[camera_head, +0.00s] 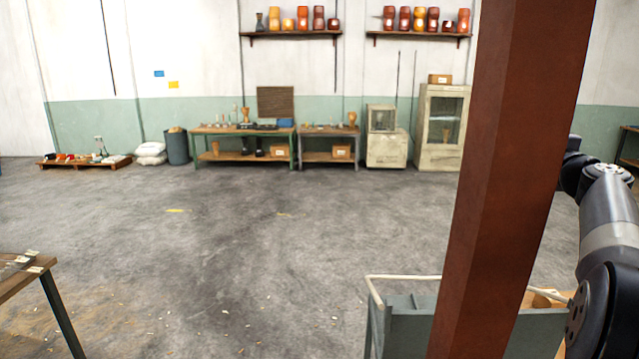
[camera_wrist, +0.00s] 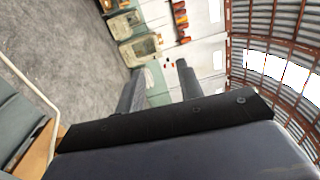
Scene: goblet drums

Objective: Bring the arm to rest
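My gripper (camera_wrist: 160,84) shows in the wrist view, its two dark fingers apart with a clear gap between them and nothing held. The room's wall shows through the gap. In the head view part of my arm (camera_head: 608,230) stands at the right edge, bent. The gripper's fingers cannot be made out in the head view.
A red-brown post (camera_head: 520,150) stands close in front, left of my arm. A grey cart (camera_head: 405,318) with a pale rail stands at its foot. A table (camera_head: 30,275) is at the lower left. Workbenches (camera_head: 240,132) and cabinets (camera_head: 442,125) line the far wall. The middle floor is clear.

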